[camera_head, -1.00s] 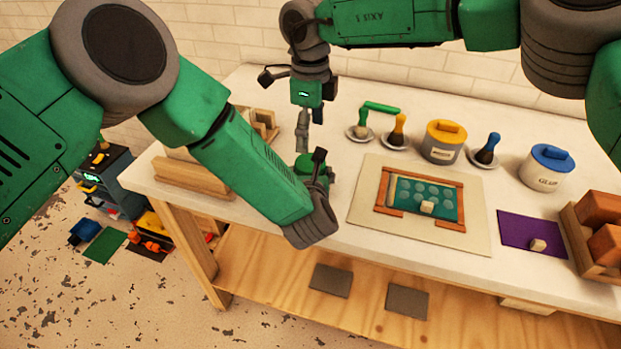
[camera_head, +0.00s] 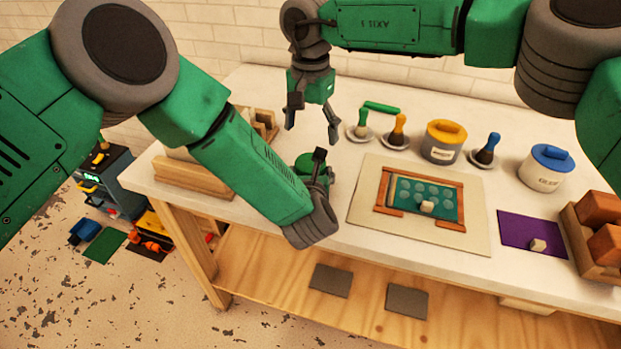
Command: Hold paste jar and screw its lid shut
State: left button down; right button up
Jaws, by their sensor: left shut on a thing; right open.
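The paste jar with its green lid (camera_head: 304,163) stands on the table near the front left. Its body is mostly hidden behind my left gripper. My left gripper (camera_head: 319,168) is shut on the jar from the front. The green lid sits on top of the jar; how tightly it is seated cannot be told. My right gripper (camera_head: 311,130) is open and empty above and behind the lid, its fingers spread wide and pointing down, apart from it.
A yellow-lidded jar (camera_head: 444,143) and a blue-lidded jar (camera_head: 547,169) stand at the back right. A framed screen lies on a beige board (camera_head: 475,238). A wooden rack (camera_head: 192,178) is at left; a crate of bricks (camera_head: 577,242) at right.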

aim_at(310, 162)
jog(key=shift+s+n, duration=0.1)
jog(key=shift+n, duration=1.1)
jog(key=shift+f, duration=3.95)
jog(key=c, duration=1.2)
jog(key=o, duration=1.2)
jog(key=shift+o, duration=0.2)
